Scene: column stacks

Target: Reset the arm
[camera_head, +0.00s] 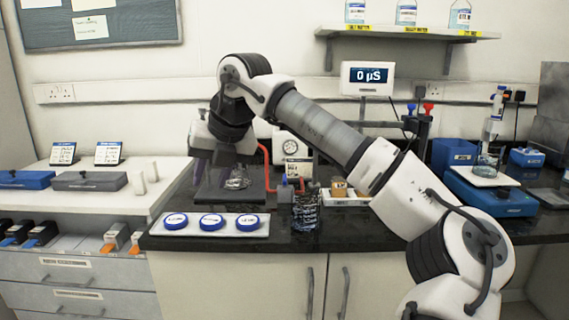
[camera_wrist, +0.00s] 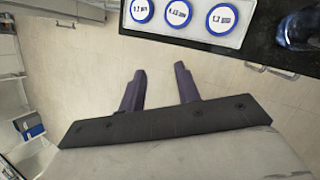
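My arm reaches from the lower right of the head view, up and over to the left, bent at the elbow. My gripper (camera_head: 220,158) points downward in front of the left part of the dark counter. In the wrist view my gripper (camera_wrist: 160,70) shows two purple-grey fingers spread apart with nothing between them. Bare floor lies behind the fingers there.
A white tray (camera_head: 239,231) with three blue-rimmed labelled discs (camera_head: 211,222) lies at the counter's front left edge. A patterned dark container (camera_head: 306,210) stands right of it. A meter display (camera_head: 367,78) and a blue balance (camera_head: 490,190) are further right.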

